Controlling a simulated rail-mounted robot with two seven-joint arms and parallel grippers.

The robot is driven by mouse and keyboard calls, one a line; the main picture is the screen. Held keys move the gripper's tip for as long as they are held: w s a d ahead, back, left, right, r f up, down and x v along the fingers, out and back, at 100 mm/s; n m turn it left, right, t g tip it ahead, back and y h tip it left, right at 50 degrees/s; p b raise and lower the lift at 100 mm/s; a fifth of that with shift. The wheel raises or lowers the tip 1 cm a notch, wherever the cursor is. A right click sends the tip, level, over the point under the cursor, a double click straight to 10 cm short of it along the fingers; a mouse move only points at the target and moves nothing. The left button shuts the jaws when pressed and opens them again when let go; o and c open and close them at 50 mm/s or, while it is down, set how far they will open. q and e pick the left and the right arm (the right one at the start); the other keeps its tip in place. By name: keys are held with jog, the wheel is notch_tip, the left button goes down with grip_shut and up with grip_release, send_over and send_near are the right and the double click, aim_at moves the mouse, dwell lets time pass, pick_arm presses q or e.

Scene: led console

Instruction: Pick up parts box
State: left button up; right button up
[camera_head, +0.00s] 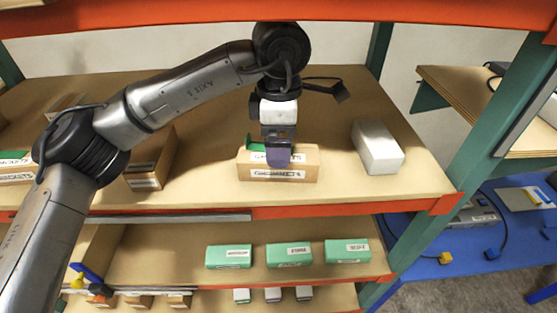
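A brown cardboard parts box (250,172) with white labels and a green patch on top sits near the front edge of the upper shelf. My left gripper (278,157) points down over the middle of this box and hides part of its top. One purple finger overlaps the box's top and upper front. The other finger is hidden, so I cannot tell whether the gripper is open or shut, or whether it touches the box. My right gripper is not in view.
A white box (377,148) stands to the right on the same shelf (400,190). Another cardboard box (152,165) stands left, partly behind my arm. Green boxes (289,255) line the lower shelf. An orange beam (280,12) crosses above. A blue table (480,235) is at right.

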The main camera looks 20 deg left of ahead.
pick_arm(q)
notch_tip(320, 180, down, 5)
jog(key=shift+s+r+p, duration=0.1)
jog(key=shift+s+p, duration=0.05)
jog(key=shift+p, duration=0.7)
jog(key=shift+f, duration=0.5)
jog(key=shift+c, duration=0.2)
jog(key=c, duration=0.8)
jog(key=shift+c, duration=1.1)
